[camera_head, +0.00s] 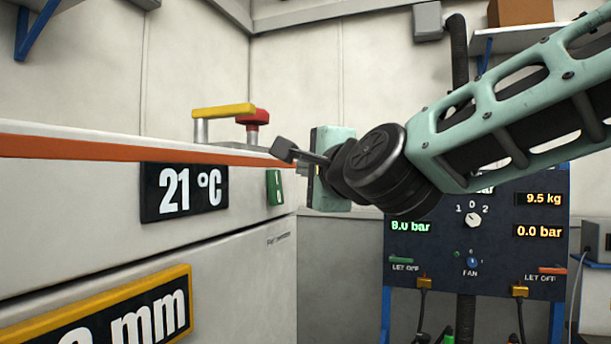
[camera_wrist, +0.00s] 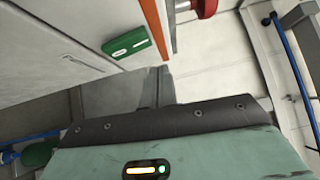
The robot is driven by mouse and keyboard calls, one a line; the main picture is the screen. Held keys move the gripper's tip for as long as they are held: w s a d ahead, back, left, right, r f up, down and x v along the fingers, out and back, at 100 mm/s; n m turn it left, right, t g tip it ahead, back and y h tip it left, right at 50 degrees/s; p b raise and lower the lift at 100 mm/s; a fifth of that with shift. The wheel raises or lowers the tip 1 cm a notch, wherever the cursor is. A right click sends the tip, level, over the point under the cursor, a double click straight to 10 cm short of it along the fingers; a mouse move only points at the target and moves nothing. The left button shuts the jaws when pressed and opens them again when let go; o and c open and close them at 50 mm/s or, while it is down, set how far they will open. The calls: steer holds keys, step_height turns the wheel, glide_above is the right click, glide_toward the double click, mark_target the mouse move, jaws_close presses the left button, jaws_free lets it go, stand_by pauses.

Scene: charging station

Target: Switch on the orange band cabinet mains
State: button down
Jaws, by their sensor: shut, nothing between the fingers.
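The cabinet (camera_head: 90,225) with the orange band (camera_head: 100,149) fills the left of the head view. Its front carries a green switch (camera_head: 275,187) with white marks, just below the band and right of the 21 °C display (camera_head: 184,191). In the wrist view the green switch (camera_wrist: 128,42) is at upper left, beside the orange band (camera_wrist: 157,28). I cannot tell which way it is set. My gripper (camera_head: 284,150) is shut and empty, above and near the switch in the head view. The dark fingers (camera_wrist: 160,82) show below the switch in the wrist view, apart from it.
On the cabinet top are a yellow bar handle (camera_head: 223,110) and a red knob (camera_head: 258,118). A yellow-framed display (camera_head: 110,318) is lower on the front. A dark blue panel (camera_head: 475,235) with a dial and readouts stands behind at right.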

steer(key=r+b+v, duration=0.1)
steer(key=b+v, duration=0.1)
steer(key=v, duration=0.8)
steer(key=shift+r, duration=0.25)
